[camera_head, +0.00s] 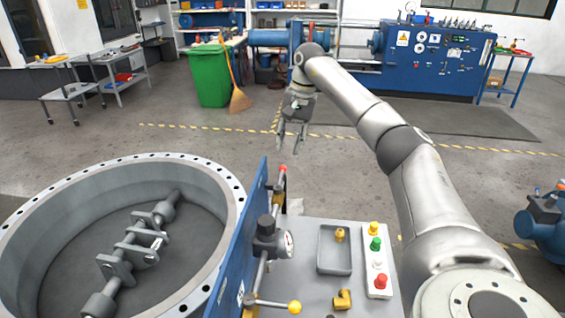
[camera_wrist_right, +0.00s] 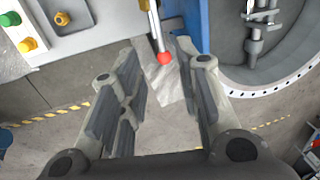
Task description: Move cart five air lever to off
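A cart carries an upright blue panel (camera_head: 240,245) with a round gauge (camera_head: 288,244) and piping. A lever with a red ball tip (camera_head: 283,169) stands at the panel's far end; the red ball also shows in the right wrist view (camera_wrist_right: 165,58). A lever with a yellow ball tip (camera_head: 294,307) sticks out at the near end. No readable label tells which is the air lever. My right gripper (camera_head: 291,150) is open and empty, just beyond the red ball. In the wrist view the ball appears between its fingertips (camera_wrist_right: 160,52); contact is not visible. My left gripper is out of view.
The cart top (camera_head: 300,235) holds a grey tray (camera_head: 335,268) with a brass fitting, another brass fitting (camera_head: 342,299) and a button box (camera_head: 377,262). A large flanged grey ring (camera_head: 215,175) stands left of the panel.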

